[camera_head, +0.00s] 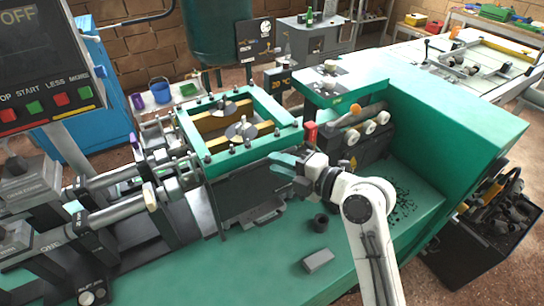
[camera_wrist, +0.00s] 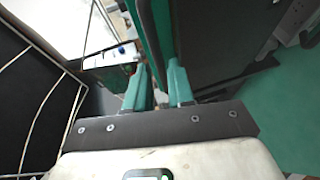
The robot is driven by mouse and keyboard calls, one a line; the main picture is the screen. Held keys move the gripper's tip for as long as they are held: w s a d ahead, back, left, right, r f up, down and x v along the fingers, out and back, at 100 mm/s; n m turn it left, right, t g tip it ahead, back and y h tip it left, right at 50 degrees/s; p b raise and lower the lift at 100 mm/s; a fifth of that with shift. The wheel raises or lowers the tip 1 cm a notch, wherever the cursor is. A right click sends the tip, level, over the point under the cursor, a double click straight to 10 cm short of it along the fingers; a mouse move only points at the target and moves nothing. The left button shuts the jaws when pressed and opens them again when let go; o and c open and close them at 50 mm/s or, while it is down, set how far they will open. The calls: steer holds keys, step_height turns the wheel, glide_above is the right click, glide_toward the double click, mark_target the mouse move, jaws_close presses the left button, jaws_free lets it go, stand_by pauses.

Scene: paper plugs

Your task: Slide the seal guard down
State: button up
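The seal guard is not labelled; I take it to be the dark upright panel (camera_head: 240,196) below the green frame (camera_head: 250,149) on the machine's front. My gripper (camera_head: 283,164) is at the right end of this panel, just below the frame. In the wrist view my gripper (camera_wrist: 158,68) shows two green fingers with a narrow gap between them. A green-edged upright plate (camera_wrist: 153,30) runs up from the fingertips, seemingly in line with the gap. I cannot tell whether the fingers press on it. Their contact is hidden in the head view.
A red-topped lever (camera_head: 310,133) stands just right of my gripper. A black ring (camera_head: 320,222) and a grey block (camera_head: 318,261) lie on the green bed in front. A tall green housing (camera_head: 450,110) rises at the right. A control panel (camera_head: 45,60) is at the left.

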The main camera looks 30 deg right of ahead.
steer(key=shift+x, duration=1.3)
steer(key=shift+c, duration=0.2)
jaws_close()
steer(key=shift+f, duration=0.1)
